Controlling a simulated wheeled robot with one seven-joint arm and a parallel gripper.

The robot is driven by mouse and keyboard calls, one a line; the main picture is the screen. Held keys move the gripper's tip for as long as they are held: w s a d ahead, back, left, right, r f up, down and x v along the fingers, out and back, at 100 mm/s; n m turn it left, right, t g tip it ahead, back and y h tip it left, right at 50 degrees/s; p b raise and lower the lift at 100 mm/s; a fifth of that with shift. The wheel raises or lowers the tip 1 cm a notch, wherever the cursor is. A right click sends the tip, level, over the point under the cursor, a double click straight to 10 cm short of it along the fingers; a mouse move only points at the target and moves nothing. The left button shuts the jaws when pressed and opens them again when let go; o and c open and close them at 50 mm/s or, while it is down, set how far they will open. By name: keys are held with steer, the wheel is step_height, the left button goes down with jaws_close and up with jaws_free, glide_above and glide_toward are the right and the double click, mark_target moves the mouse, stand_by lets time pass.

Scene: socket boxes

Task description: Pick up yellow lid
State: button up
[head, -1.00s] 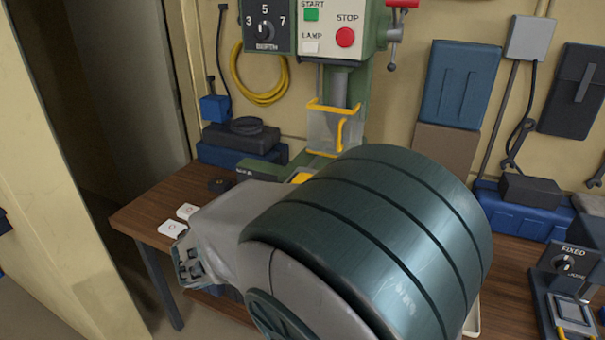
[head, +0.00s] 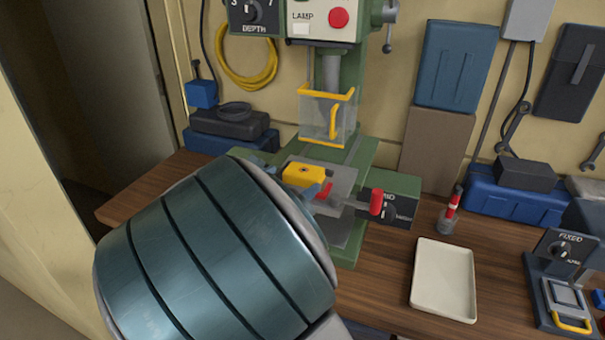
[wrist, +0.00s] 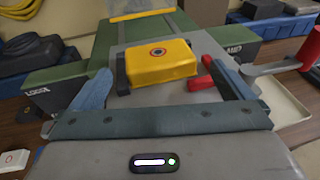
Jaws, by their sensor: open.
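The yellow lid (head: 304,174) sits on the grey plate of the green drill machine's base, next to a red clamp piece. In the wrist view the yellow lid (wrist: 158,64) has a dark round mark on top and lies ahead, between the lines of my two fingers. My gripper (wrist: 165,85) is open and empty, its fingers apart on either side, short of the lid. In the head view my arm hides most of the gripper.
A red-handled clamp (head: 376,202) stands right of the lid. The clear guard (head: 328,118) with a yellow frame hangs above and behind it. A white tray (head: 443,280) lies on the bench at right. A white tile (wrist: 14,160) shows at lower left in the wrist view.

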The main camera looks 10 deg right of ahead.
mark_target(304, 171)
steer(key=x, duration=0.4)
steer(key=shift+w+d+r, duration=0.1)
steer(key=shift+w+d, duration=0.05)
steer(key=shift+w, duration=0.05)
steer(key=c, duration=0.8)
steer(key=shift+r, duration=0.15)
